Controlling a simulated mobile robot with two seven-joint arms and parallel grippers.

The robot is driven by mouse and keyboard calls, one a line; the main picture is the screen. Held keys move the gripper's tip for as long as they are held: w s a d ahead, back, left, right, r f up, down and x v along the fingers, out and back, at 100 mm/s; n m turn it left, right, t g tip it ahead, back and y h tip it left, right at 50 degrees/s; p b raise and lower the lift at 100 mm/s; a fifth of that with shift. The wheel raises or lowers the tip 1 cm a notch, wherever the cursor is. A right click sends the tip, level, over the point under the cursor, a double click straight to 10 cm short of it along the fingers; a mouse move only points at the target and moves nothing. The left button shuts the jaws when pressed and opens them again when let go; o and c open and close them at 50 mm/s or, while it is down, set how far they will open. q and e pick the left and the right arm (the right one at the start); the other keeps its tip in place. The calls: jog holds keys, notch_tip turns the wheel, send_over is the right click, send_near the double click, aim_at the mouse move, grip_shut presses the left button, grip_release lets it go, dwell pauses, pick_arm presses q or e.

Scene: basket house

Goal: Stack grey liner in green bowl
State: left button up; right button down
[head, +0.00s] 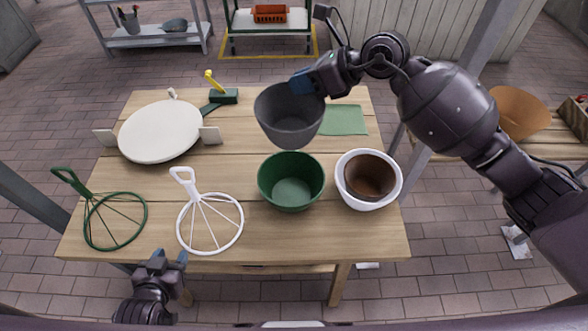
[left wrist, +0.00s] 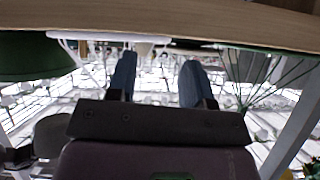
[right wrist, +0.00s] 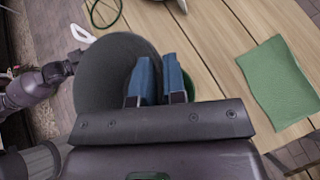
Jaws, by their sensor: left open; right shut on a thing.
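The grey liner (head: 289,121) hangs tilted in the air in the head view, above and behind the green bowl (head: 291,187). My right gripper (head: 303,83) is shut on the liner's rim; in the right wrist view the blue fingertips (right wrist: 159,78) pinch the rim of the grey liner (right wrist: 108,75). The green bowl stands upright on the table and looks empty; only a sliver of it shows past the fingers in the right wrist view. My left gripper (head: 167,258) is open and empty, low at the table's front edge.
A white bowl (head: 397,186) with a brown bowl (head: 368,178) inside stands right of the green bowl. White (head: 240,222) and green (head: 144,222) wire hoops lie at front left. A round white board (head: 160,131) and green cloth (head: 344,120) lie at the back.

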jog(key=shift+s+f, duration=0.15)
jog(key=shift+f, duration=9.6)
jog(key=shift+f+b, duration=0.3)
jog(key=shift+f, duration=0.05)
jog(key=shift+f, duration=0.25)
jog(key=c, duration=1.2)
grip_release()
jog(key=shift+r, duration=0.1)
